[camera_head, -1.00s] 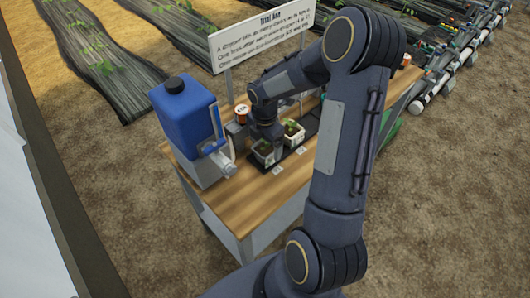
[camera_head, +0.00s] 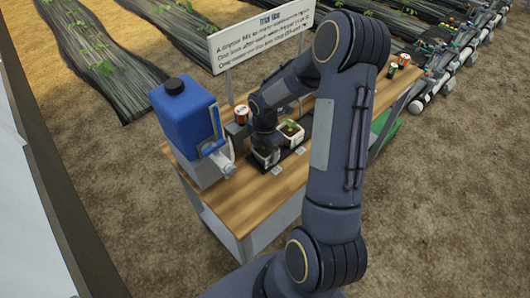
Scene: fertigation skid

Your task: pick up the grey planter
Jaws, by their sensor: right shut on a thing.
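The grey planter (camera_head: 266,158) is a small square pot with dark soil, near the front left end of the dark mat on the wooden bench. My right gripper (camera_head: 265,148) points down over it and is shut on it, hiding most of its top. I cannot tell whether the planter is clear of the mat. A second, pale planter (camera_head: 292,132) with a green seedling stands just behind it to the right, apart from the gripper. My left gripper is not in view.
A blue tank (camera_head: 184,115) with a black cap stands on the bench's left end, beside a grey pump-like fitting (camera_head: 218,160). An orange-and-white can (camera_head: 241,114) stands behind the gripper. Two more cans (camera_head: 391,70) stand at the far right end. A sign (camera_head: 262,38) rises behind.

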